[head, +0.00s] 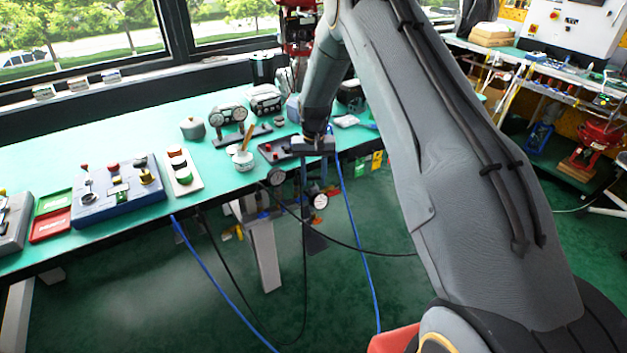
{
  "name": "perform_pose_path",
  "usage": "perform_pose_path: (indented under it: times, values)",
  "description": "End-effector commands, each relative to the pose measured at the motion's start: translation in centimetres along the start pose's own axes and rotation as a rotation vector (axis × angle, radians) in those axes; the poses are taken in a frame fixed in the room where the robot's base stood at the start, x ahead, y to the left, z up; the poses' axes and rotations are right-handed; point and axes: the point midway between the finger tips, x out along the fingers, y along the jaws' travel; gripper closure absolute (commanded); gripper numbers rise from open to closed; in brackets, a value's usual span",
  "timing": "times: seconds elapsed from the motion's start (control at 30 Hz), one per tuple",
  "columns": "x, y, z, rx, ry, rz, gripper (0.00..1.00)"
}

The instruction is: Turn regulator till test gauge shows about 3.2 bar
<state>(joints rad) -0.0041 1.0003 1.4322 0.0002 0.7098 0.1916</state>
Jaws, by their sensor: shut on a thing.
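My gripper (313,153) points down at the front edge of the green bench, above a small assembly with gauges. It is shut on what looks like the regulator's knob, which the jaws and the gripper body mostly hide. One round gauge (277,176) sits left of and below the gripper. A second round gauge (319,201) with a white face hangs lower, almost straight below it. Both dials are too small to read, and I cannot tell which is the test gauge.
A blue control box (118,192), a white button panel (181,172) and a twin-gauge unit (228,118) stand on the green bench (215,200). A blue hose (357,225) and black cables hang in front of the bench. The green floor there is mostly open.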

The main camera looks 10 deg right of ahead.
Motion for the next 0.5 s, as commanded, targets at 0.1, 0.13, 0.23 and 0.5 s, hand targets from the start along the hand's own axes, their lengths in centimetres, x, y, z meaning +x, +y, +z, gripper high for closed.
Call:
perform_pose_path:
  times: [0.1,0.13,0.23,0.5]
  values:
    - [-0.02,0.04,-0.18,0.074,0.004,0.0,0.83]
    - [-0.04,0.05,-0.18,0.089,0.004,0.0,0.83]
    - [-0.07,0.05,-0.19,0.136,0.004,0.0,0.83]
    - [-0.11,0.06,-0.2,0.202,0.005,-0.001,0.83]
